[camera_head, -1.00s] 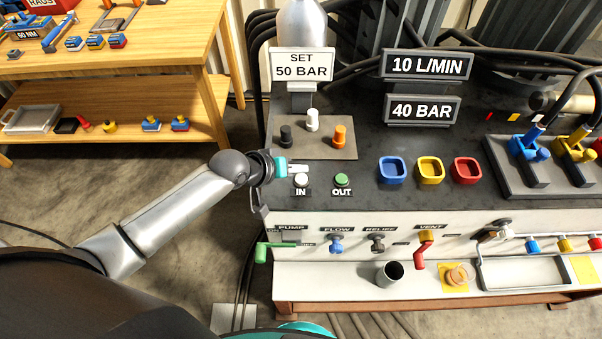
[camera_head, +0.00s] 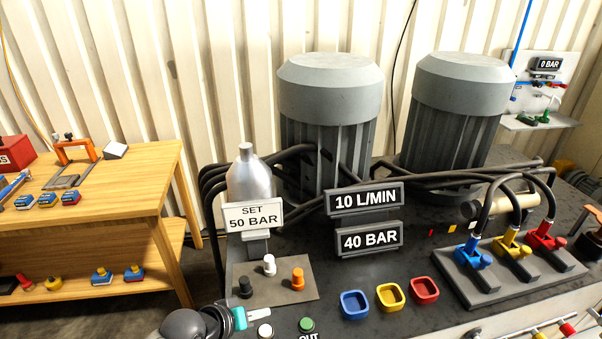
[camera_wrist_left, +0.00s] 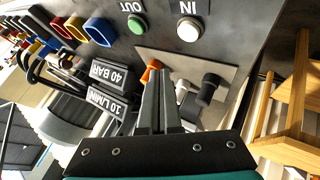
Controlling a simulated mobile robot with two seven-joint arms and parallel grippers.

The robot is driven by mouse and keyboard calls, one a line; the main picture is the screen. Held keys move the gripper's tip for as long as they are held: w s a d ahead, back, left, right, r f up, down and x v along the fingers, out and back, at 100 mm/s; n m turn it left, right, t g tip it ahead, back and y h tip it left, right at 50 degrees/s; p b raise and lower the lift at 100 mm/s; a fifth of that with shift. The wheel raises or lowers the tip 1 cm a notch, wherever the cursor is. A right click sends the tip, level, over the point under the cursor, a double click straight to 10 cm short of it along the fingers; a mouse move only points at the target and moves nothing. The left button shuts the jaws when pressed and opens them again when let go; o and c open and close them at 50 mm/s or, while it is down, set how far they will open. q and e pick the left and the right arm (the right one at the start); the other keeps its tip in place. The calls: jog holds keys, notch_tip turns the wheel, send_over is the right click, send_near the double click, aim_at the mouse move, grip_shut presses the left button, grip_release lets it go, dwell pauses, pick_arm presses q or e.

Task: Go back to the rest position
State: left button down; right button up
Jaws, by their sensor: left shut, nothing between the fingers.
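My left gripper (camera_head: 252,315) is at the bottom of the head view, at the front left of the dark bench top, close to the white IN button (camera_head: 265,330). In the left wrist view its fingers (camera_wrist_left: 160,88) are together with nothing between them. In that view the white button (camera_wrist_left: 189,29) and the green OUT button (camera_wrist_left: 136,24) lie beyond the fingertips, apart from them. The green button (camera_head: 306,325) also shows in the head view. My right gripper is not in view.
A plate with black, white and orange knobs (camera_head: 297,279) lies behind the gripper. Blue, yellow and red square cups (camera_head: 390,297) stand to its right. Signs (camera_head: 365,200) and grey motors (camera_head: 328,130) rise behind. A wooden table (camera_head: 130,200) stands at left.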

pick_arm(q)
jog(key=s+d+r+m+g, duration=0.1)
jog(key=s+d+m+g, duration=0.15)
jog(key=s, duration=0.65)
jog(key=s+a+r+m+g+y, duration=0.1)
jog(key=s+a+r+y, duration=0.15)
jog(key=s, duration=0.35)
jog(key=s+a+r+m+g+y, duration=0.1)
jog(key=s+a+r+y, duration=0.15)
jog(key=s, duration=0.45)
notch_tip(320, 180, down, 31)
jog(key=b, duration=1)
jog(key=s+a+f+b, duration=0.1)
jog(key=s+f+b, duration=0.2)
jog(key=s+f, duration=0.2)
jog(key=s+a+f+g+b, duration=0.1)
jog(key=s+f+b, duration=0.3)
jog(key=f, duration=0.8)
jog(key=s+a+f+g+b, duration=0.1)
jog(key=s+f+b, duration=0.2)
jog(key=s+f, duration=0.5)
jog(key=shift+a+f, duration=0.15)
jog(key=shift+f, duration=0.3)
jog(key=shift+s+m, duration=0.1)
jog(key=shift+m, duration=0.15)
